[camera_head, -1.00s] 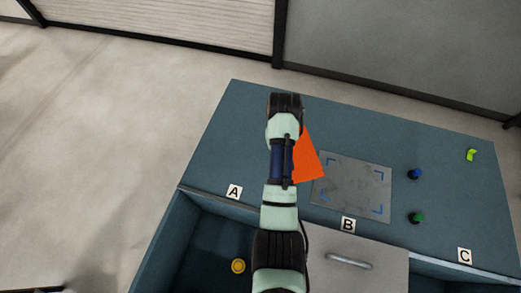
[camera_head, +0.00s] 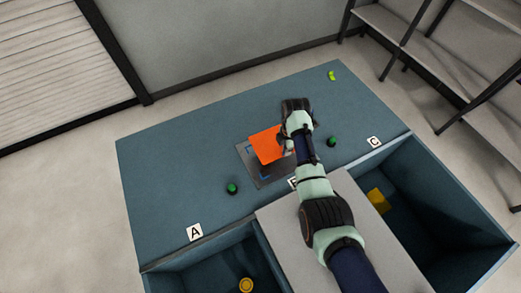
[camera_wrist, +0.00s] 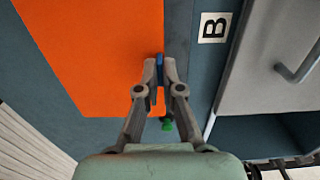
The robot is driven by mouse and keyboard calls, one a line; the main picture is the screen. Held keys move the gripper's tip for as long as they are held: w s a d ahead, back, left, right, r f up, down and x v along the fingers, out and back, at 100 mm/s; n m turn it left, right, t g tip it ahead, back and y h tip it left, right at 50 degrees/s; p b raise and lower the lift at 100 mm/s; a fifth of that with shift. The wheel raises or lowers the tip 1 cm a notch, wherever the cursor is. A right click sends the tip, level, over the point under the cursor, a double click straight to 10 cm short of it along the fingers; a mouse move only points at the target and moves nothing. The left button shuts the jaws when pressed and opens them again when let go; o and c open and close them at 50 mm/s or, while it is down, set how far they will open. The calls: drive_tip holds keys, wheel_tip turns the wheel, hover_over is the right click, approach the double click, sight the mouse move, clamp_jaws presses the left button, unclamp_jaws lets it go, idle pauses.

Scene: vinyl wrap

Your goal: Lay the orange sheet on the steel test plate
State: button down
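The orange sheet (camera_head: 265,145) is flat and shows left of my wrist in the head view. My arm hides the fingertips in the head view.
Green knobs stand left (camera_head: 232,188) and right (camera_head: 332,142) of the plate. A lime item (camera_head: 332,75) lies at the far edge. Open bins in front hold a yellow disc (camera_head: 246,285) and a yellow block (camera_head: 378,200). The table (camera_head: 165,170) is clear at left.

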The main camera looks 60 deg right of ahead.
drive_tip(key=shift+s+d, duration=0.2)
drive_tip(key=b, duration=0.8)
hover_over(284, 164)
wheel_tip(284, 164, down, 8)
drive_tip(key=shift+s+r, duration=0.1)
drive_tip(key=shift+s, duration=0.05)
drive_tip(key=shift+f, duration=0.7)
idle(1.4)
drive_tip(key=c, duration=1.3)
unclamp_jaws()
drive_tip(key=shift+o, duration=0.3)
drive_tip(key=shift+r, duration=0.1)
wheel_tip(284, 164, up, 12)
drive_tip(key=shift+f, duration=0.1)
